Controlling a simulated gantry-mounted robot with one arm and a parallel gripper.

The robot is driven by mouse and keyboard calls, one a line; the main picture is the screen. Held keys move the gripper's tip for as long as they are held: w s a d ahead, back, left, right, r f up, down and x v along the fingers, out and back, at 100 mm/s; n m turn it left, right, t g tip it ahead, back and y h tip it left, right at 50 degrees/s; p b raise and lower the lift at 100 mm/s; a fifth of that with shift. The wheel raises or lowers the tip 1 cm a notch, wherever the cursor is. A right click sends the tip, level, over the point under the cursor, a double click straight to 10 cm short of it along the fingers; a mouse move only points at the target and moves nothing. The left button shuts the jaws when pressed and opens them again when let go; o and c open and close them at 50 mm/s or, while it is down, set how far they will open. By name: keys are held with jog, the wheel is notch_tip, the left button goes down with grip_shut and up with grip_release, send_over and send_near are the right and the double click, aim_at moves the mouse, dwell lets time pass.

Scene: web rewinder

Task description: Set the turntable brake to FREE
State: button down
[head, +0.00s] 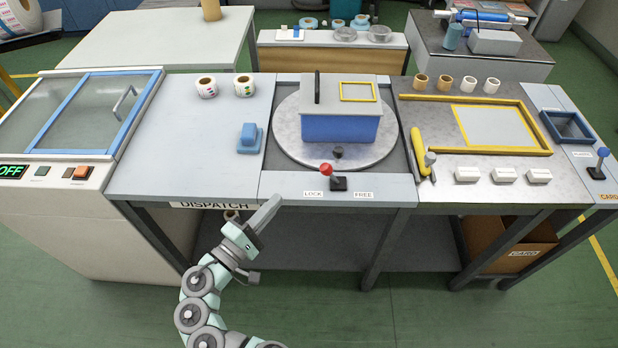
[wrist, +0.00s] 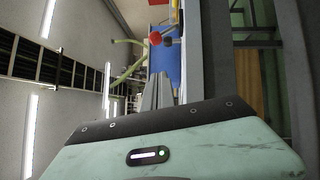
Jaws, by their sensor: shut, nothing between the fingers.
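The turntable brake lever has a red ball knob (head: 326,169) on a black base (head: 339,184) at the front edge of the bench. It leans left, toward the LOCK label (head: 313,195); the FREE label (head: 363,195) is on the right. The grey round turntable (head: 290,145) behind it carries a blue and grey box (head: 340,127). My gripper (head: 273,204) is shut and empty, in front of the bench edge, left of and apart from the lever. In the wrist view the red knob (wrist: 155,38) shows beyond the shut fingers (wrist: 158,92).
A blue tape-dispenser-like block (head: 249,138) stands left of the turntable. A yellow-handled tool (head: 420,155) lies right of it, with several white blocks (head: 467,174) further right. The DISPATCH bench front (head: 210,205) is near my gripper. Open floor lies in front.

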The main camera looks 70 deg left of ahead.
aim_at(331, 175)
jog(key=x, duration=0.7)
jog(key=shift+w+b, duration=0.4)
jog(key=w, duration=0.3)
jog(key=shift+d+r, duration=0.3)
jog(key=shift+w+d+r, duration=0.1)
jog(key=shift+w, duration=0.3)
jog(key=shift+r, duration=0.1)
